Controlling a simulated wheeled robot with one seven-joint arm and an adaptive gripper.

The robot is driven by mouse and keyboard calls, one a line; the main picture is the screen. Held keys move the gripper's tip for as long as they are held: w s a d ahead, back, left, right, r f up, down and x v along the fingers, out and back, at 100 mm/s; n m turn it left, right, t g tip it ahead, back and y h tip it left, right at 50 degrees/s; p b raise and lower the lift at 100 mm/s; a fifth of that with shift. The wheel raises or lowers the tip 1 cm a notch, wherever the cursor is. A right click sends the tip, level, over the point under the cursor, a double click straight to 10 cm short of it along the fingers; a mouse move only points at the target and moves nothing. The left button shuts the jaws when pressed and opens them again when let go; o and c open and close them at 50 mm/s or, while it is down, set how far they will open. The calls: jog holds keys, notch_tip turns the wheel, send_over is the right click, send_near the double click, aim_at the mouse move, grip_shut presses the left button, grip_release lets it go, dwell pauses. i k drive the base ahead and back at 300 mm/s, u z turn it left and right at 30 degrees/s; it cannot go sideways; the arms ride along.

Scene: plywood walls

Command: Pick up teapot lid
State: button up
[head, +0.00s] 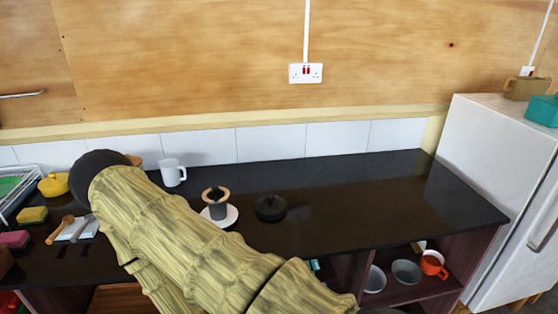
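A small black round thing with a knob on top (270,208) sits on the dark countertop (400,195), right of the middle of my arm. It looks like a teapot lid or a low lidded teapot; I cannot tell which. A yellow rounded piece with a knob (54,185) lies at the far left. My arm crosses the view from the bottom right to the upper left, ending in a dark rounded part. My gripper's fingers do not show, and the arm hides part of the counter.
A white mug (172,173) and a dark cup with a wooden ring on a white saucer (231,215) stand near the arm. Sponges, utensils and a dish rack (14,190) crowd the left. The counter's right side is clear. Bowls and an orange mug (433,264) sit on the shelf below. A white fridge (495,150) stands right.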

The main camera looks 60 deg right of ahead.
aim_at(270, 207)
jog(key=k, duration=0.4)
jog(key=z, duration=0.75)
